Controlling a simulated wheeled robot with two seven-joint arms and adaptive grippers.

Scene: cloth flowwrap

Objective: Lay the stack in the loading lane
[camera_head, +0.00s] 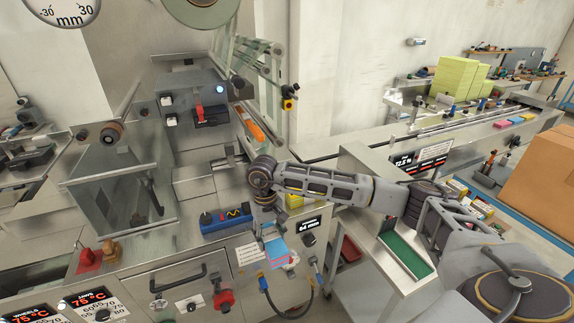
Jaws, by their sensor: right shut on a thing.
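My right arm comes in from the right and reaches across to the machine front. Its gripper (272,233) points down and is shut on a small stack (277,256) with a blue top and pinkish layers below. The stack is in front of the machine's steel panel, near the display reading 64 mm (308,231). I cannot tell whether it touches anything below. A long steel lane (395,138) runs to the back right, with pink, blue and yellow stacks at its far part; I cannot tell whether this is the loading lane. My left gripper is not in view.
A blue control box (226,219) sits left of the gripper. A red knob (223,298) and a black cable (290,305) are below. A green-lined tray (405,255) lies under my forearm. A clear guard box (125,200) stands left, and a cardboard box (545,165) right.

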